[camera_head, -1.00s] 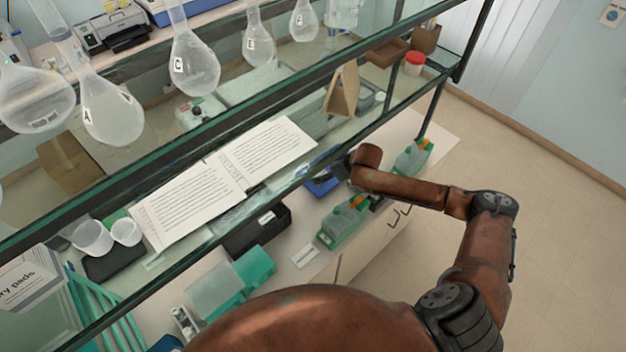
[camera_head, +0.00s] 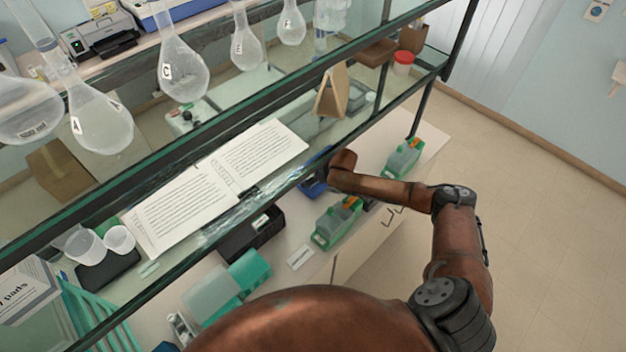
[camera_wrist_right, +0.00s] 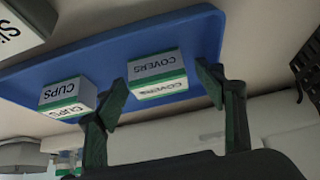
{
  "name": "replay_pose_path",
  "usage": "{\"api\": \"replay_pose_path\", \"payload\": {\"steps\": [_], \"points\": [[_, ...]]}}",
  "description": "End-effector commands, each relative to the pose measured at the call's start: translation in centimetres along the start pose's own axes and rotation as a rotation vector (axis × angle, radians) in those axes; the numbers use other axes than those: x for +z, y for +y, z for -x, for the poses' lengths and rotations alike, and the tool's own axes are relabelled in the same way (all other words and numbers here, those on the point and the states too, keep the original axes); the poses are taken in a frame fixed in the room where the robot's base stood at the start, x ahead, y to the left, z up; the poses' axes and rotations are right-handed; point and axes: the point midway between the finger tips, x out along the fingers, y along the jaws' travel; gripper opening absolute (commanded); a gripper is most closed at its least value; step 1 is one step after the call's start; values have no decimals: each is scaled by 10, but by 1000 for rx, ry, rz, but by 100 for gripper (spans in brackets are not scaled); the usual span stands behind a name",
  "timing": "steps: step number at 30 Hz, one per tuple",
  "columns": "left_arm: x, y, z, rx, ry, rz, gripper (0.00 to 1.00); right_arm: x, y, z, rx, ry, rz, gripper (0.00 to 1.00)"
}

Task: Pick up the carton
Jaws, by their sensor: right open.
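Two small white cartons with green bands stand side by side on a blue tray (camera_wrist_right: 80,52) in the right wrist view. One reads COVERS (camera_wrist_right: 157,78) and the other, left of it, reads CUPS (camera_wrist_right: 68,97). My right gripper (camera_wrist_right: 163,88) is open and empty, its fingertips on either side of the COVERS carton in the picture. Whether they touch it, I cannot tell. In the head view only a blue corner of the tray (camera_head: 313,187) shows beside my right wrist; the cartons and right gripper are hidden there. My left gripper is out of view.
A glass shelf with an open book (camera_head: 230,180) and flasks (camera_head: 183,70) spans above the bench. Green-and-orange items (camera_head: 337,222) (camera_head: 404,157) stand near the bench's front edge. A black box (camera_head: 250,235) sits left of my right arm.

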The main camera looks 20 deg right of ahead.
Motion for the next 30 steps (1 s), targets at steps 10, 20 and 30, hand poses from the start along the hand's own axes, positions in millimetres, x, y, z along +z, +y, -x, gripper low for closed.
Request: {"api": "replay_pose_path", "payload": {"steps": [10, 20, 30], "points": [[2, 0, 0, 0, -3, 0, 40, 0, 0, 0, 0, 0, 0, 44], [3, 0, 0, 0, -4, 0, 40, 0, 0, 0, 0, 0, 0, 22], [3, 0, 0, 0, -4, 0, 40, -3, 0, 4, 0, 1, 0, 22]]}}
